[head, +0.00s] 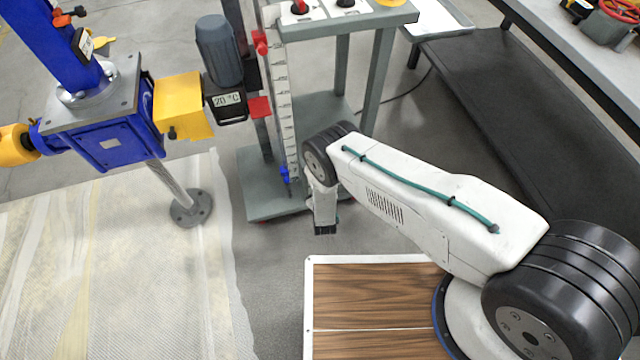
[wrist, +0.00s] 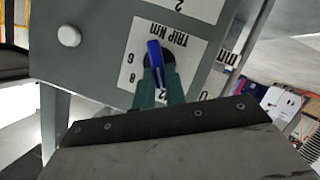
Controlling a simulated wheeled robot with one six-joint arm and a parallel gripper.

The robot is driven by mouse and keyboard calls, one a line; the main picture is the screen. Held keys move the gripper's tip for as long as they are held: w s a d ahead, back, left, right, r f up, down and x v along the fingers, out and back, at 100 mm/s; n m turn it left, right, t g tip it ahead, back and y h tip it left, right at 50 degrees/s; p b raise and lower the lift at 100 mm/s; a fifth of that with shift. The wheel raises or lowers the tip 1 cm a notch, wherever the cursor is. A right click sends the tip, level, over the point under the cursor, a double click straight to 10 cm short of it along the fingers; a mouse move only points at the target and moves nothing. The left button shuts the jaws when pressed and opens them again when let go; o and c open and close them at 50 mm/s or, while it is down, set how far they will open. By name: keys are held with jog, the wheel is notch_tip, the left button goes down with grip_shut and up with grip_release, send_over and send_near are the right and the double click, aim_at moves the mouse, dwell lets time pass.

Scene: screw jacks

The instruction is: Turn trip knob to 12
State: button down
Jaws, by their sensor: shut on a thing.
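The trip knob (wrist: 154,58) shows in the wrist view as a dark round knob with a blue bar, on a white label plate (wrist: 190,60) reading "TRIP kNm" upside down. The figures 6, 8 and a partly covered 12 are at the plate's left and lower parts. The green fingers of my gripper (wrist: 158,72) are shut on the knob, one on each side of the blue bar. The bar lies nearly along the fingers, its lower end near the 12. Which end is the pointer, I cannot tell. In the head view the knob is not visible.
The grey panel (wrist: 95,45) around the knob carries a white round button (wrist: 69,36) and another label. In the head view, a grey stand with a scale (head: 281,110) rises beside my arm. A blue screw jack (head: 110,150) stands at left, a dark bench (head: 500,100) at right.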

jog(key=c, duration=1.4)
grip_release()
jog(key=shift+w+a+r, duration=0.15)
jog(key=shift+w, duration=0.05)
jog(key=shift+c, duration=0.2)
jog(key=shift+s, duration=0.15)
jog(key=v, duration=0.7)
jog(key=shift+s, duration=0.3)
